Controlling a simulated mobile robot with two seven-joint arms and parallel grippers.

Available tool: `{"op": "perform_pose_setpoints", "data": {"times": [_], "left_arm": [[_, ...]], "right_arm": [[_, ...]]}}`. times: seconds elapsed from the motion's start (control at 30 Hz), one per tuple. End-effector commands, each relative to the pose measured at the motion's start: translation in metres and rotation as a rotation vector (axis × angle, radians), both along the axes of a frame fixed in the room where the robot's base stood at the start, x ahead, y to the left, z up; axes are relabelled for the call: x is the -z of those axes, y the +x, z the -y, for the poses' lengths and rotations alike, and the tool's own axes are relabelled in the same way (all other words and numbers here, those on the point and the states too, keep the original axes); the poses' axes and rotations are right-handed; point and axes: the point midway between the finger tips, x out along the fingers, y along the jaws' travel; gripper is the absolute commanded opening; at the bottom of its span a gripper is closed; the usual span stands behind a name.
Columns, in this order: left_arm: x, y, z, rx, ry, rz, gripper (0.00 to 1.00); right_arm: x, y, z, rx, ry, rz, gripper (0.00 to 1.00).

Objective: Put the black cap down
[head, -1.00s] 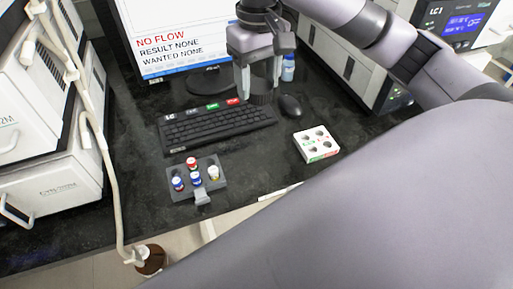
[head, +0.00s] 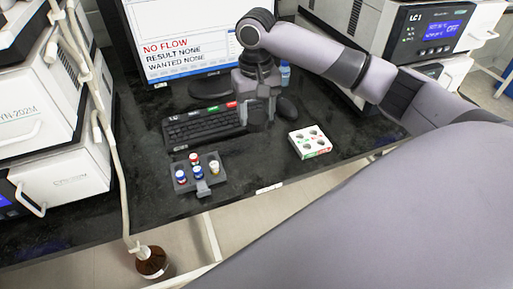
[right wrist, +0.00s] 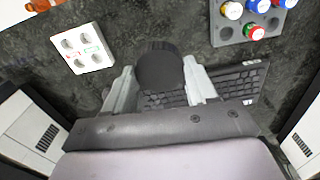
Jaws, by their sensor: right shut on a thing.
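The black cap (right wrist: 160,64) is a dark ridged cylinder held between the fingertips of my right gripper (right wrist: 160,86) in the right wrist view. In the head view my right gripper (head: 257,115) hangs over the right end of the keyboard, beside the mouse; the cap is hard to make out there against the dark bench. I cannot tell the height of the cap above the surface. My left gripper is not in view.
A white block with several holes (head: 310,142) lies right of the gripper. A grey rack (head: 201,177) with several capped vials is at left front. The keyboard (head: 205,125), mouse (head: 286,107) and a blue-capped bottle (head: 285,73) are close by. Dark bench between rack and block is clear.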

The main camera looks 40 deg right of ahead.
Motion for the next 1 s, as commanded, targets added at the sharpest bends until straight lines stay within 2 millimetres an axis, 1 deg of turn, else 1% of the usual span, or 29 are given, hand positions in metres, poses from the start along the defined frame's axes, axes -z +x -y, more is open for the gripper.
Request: {"op": "perform_pose_setpoints", "data": {"times": [0.03,0.13,0.23,0.37,0.43,0.63,0.7,0.77,1.0], "left_arm": [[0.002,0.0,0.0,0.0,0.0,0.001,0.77],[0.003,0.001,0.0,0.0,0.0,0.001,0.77],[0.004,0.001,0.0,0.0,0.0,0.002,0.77],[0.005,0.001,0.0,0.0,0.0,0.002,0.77],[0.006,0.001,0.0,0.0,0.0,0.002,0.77],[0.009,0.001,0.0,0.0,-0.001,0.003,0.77],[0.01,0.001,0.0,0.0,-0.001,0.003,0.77],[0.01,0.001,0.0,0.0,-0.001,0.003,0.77],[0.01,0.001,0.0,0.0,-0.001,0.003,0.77]], "right_arm": [[0.016,-0.001,0.001,0.001,-0.002,-0.005,0.29],[0.038,-0.001,0.001,0.001,-0.001,-0.003,0.29],[0.051,0.0,0.0,0.001,-0.001,-0.001,0.28],[0.06,0.0,0.0,0.001,-0.001,0.0,0.28],[0.068,-0.001,0.0,0.001,0.0,-0.002,0.28],[0.103,-0.001,0.0,0.0,0.0,-0.002,0.28],[0.111,0.0,0.0,0.0,-0.001,0.0,0.28],[0.115,0.0,0.0,0.0,-0.001,0.001,0.28],[0.116,0.0,0.0,0.0,0.0,0.001,0.28]]}}
